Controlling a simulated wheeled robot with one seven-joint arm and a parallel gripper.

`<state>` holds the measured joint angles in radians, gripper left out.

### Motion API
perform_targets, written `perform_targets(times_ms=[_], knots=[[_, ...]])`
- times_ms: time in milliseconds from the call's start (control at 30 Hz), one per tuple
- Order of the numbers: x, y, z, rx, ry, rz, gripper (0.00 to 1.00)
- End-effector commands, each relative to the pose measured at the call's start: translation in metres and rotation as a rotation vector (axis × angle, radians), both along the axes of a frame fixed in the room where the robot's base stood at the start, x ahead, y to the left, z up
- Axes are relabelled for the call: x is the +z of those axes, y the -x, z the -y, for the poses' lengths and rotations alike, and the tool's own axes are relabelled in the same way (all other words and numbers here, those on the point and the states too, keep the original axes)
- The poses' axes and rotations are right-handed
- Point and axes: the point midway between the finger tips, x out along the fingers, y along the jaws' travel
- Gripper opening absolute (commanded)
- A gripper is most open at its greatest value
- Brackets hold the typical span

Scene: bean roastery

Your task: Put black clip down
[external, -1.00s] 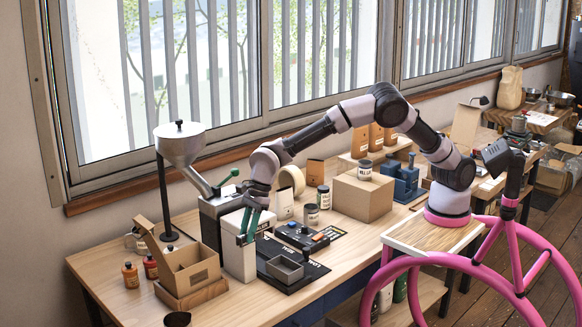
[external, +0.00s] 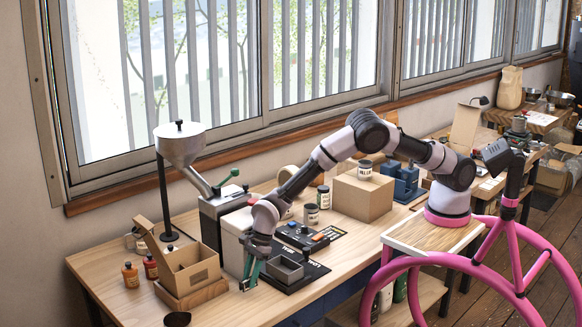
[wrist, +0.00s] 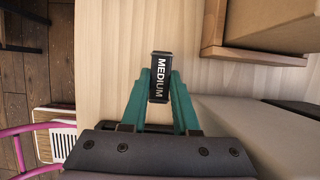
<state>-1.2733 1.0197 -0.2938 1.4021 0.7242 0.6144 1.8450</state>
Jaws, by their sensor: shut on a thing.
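The black clip (wrist: 160,68), with "MEDIUM" in white letters, sits between the green fingertips of my gripper (wrist: 159,88) in the wrist view. The fingers are shut on it from both sides, and both its ends show beyond them. In the external view my gripper (external: 248,284) points down close to the wooden tabletop near the front edge, left of the black scale with a grey tray. The clip is too small there to make out clearly. I cannot tell whether it touches the table.
The black scale board (external: 309,271) with its grey tray (external: 285,268) lies just right of my gripper. A white block (external: 232,257) stands behind it. An open cardboard box (external: 190,272) on a wooden base stands to the left. Bare tabletop (external: 225,306) lies between, along the front edge.

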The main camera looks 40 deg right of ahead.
Motion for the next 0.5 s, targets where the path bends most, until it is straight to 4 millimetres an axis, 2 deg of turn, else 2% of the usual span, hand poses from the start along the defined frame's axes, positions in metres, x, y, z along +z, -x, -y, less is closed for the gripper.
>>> perform_targets(times_ms=[100, 167, 500], knots=[[-0.02, 0.0, 0.0, -0.001, 0.001, -0.002, 0.0], [-0.025, 0.0, 0.0, -0.002, 0.0, -0.001, 0.0], [-0.029, 0.0, 0.0, -0.001, 0.0, -0.001, 0.0]])
